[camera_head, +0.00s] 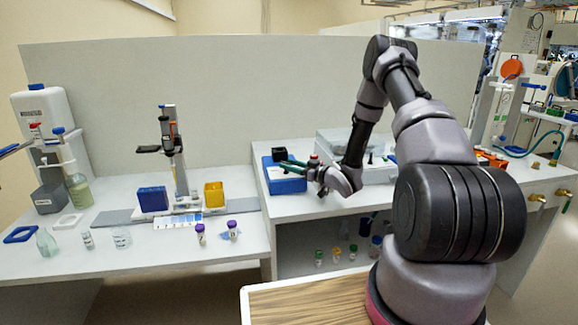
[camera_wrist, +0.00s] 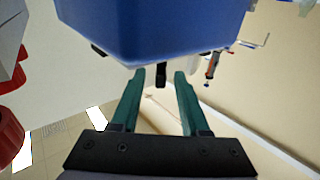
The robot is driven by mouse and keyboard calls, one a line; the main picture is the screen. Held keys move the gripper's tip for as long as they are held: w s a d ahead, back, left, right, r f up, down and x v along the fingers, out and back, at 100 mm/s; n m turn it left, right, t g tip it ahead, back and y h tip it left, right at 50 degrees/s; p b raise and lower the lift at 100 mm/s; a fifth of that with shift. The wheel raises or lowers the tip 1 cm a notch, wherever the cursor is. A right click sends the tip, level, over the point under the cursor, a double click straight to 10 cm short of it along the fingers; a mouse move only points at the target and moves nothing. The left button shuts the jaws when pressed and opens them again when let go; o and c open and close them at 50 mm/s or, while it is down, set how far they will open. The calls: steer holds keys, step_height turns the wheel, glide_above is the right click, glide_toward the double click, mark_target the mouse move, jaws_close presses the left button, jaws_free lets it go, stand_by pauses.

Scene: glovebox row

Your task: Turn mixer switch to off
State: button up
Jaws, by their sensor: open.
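The mixer appears to be the blue box with a black top (camera_head: 284,184) at the left end of the right-hand bench. My gripper (camera_head: 288,167) reaches in front of it from the right, its green fingers covering part of the box. In the wrist view a blue body (camera_wrist: 155,28), apparently the mixer, fills the upper middle. A small black lever-like piece (camera_wrist: 160,76), perhaps the switch, sticks out from its edge. It appears between the tips of my open gripper (camera_wrist: 160,88); I cannot tell whether either finger touches it. The switch's setting cannot be read.
A pale grey device (camera_head: 345,140) stands behind my wrist. A red-capped item (camera_head: 314,160) is close beside my fingers. Red parts (camera_wrist: 10,135) sit at the wrist view's left edge. The left bench holds a blue box (camera_head: 152,198), a yellow box (camera_head: 214,194) and vials.

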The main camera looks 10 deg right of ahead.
steer(key=shift+w+a, duration=0.2)
steer(key=shift+w, duration=0.05)
jaws_close()
steer(key=shift+w+n+g+y, duration=0.1)
steer(key=shift+n+g+y, duration=0.6)
steer(key=shift+g+y, duration=0.1)
